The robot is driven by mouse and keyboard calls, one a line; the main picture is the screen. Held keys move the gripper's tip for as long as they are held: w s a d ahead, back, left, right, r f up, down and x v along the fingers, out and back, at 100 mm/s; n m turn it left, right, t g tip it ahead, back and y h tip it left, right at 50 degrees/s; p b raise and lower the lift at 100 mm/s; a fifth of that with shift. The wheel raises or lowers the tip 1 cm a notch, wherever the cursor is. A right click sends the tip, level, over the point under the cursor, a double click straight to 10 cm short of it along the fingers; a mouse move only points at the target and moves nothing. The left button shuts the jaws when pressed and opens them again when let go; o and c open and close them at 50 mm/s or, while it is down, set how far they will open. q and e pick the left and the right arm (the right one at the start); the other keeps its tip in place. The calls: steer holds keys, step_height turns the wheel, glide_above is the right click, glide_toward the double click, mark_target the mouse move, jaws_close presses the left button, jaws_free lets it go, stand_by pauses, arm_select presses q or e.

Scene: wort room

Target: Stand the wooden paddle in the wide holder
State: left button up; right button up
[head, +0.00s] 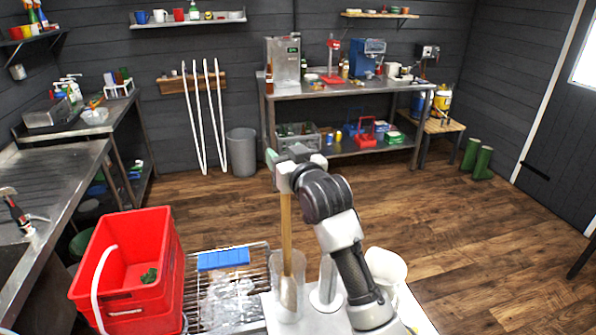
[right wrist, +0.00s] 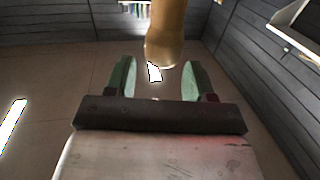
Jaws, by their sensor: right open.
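The wooden paddle (head: 286,232) stands nearly upright in the head view, its handle up and its pale lower end inside a clear, see-through holder (head: 288,308). My right gripper (head: 272,157) is at the top of the handle and hides the handle's upper end. In the right wrist view its green fingers (right wrist: 158,80) are spread apart, and the rounded brown handle (right wrist: 166,30) shows just beyond and between their tips. The fingers are not closed on it. My left gripper is not in view.
A red crate (head: 165,232) and a wire rack with a blue block (head: 223,258) stand left of the holder. A white upright piece (head: 327,282) stands close on its right, and a white tub (head: 387,264) is behind my arm. The wooden floor behind is clear.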

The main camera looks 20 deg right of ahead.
steer(key=s+d+b, duration=0.1)
steer(key=s+b, duration=0.1)
steer(key=s, duration=0.6)
steer(key=shift+s+d, duration=0.35)
steer(key=shift+d, duration=0.05)
